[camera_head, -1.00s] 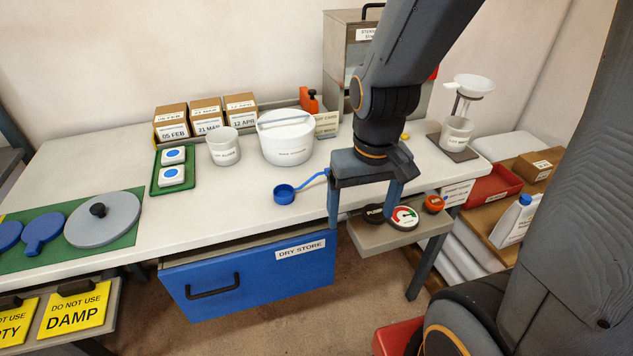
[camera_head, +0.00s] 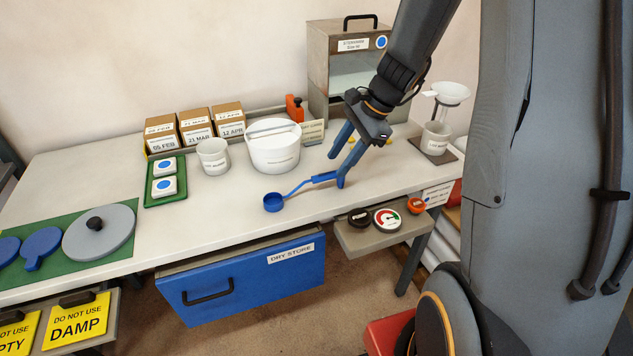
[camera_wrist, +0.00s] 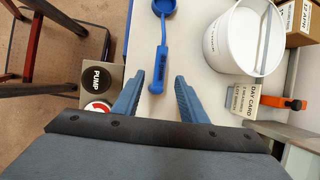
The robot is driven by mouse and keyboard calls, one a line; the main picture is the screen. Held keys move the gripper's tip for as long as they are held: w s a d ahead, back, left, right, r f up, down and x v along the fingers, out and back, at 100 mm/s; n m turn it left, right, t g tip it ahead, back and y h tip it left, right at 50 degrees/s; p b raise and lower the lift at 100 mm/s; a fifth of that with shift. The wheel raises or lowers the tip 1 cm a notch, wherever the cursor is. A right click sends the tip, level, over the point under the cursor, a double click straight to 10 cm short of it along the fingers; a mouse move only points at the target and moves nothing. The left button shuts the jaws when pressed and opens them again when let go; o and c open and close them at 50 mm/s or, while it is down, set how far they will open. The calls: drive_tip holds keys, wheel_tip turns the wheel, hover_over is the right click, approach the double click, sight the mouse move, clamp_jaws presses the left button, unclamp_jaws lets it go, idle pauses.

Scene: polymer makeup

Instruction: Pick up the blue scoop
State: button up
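The blue scoop (camera_head: 274,202) lies on the white bench top near its front edge. Its round bowl is at the left and its handle points right, toward my gripper. My gripper (camera_head: 341,163) is open, low over the bench at the handle end. In the wrist view the scoop's handle (camera_wrist: 159,68) runs up the picture, its end lying between and just beyond the fingertips of my open gripper (camera_wrist: 155,84). The fingers stand apart from the handle on both sides. The bowl is partly cut off at the top of that view.
A small shelf with a gauge (camera_head: 387,219) and black PUMP button (camera_head: 359,218) juts out at the front. The blue DRY STORE drawer (camera_head: 240,285) is below. A steel cabinet (camera_head: 347,45) stands behind.

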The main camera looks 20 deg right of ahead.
sight(332, 173)
drive_tip(key=shift+p+x, duration=0.9)
drive_tip(key=shift+x, duration=2.5)
drive_tip(key=shift+c, duration=0.3)
clamp_jaws()
